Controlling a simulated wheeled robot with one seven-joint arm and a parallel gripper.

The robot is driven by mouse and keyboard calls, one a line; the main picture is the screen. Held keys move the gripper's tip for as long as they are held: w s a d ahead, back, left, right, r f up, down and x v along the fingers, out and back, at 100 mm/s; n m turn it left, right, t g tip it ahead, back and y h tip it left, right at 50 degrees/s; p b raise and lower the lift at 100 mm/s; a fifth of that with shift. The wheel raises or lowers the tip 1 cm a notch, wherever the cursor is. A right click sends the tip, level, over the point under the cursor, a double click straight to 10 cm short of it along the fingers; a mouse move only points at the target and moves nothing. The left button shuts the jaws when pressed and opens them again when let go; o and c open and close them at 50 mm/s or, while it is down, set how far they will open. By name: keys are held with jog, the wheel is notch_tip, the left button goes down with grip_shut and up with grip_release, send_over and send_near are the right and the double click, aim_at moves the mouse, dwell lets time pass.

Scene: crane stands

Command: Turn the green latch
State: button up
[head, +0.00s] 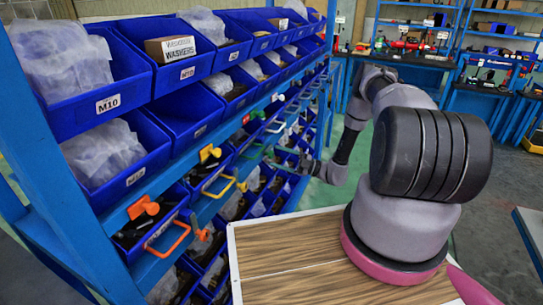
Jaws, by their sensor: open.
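A blue rack holds coloured latches and U-shaped handles along its sloping rails. A small green latch-like piece (258,114) shows on the upper rail, beyond the yellow latch (209,153). A green handle (250,149) is below it, and another small green piece (269,152) is lower right, close to my gripper. I cannot tell clearly which green piece is the latch, or its angle. My gripper (281,164) is at the rack front, at the end of my extended arm. It is open, with its fingers small and hard to make out; contact with the green piece cannot be told.
Blue bins (190,115) with bagged parts fill the rack at left. Orange latches (143,207) and an orange handle (170,240) stick out nearer me. A wood-topped surface (285,245) lies in front. Workbenches (415,60) stand at the back; green floor is open between.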

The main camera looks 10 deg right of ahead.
aim_at(273, 155)
jog(key=shift+x, duration=1.5)
grip_shut()
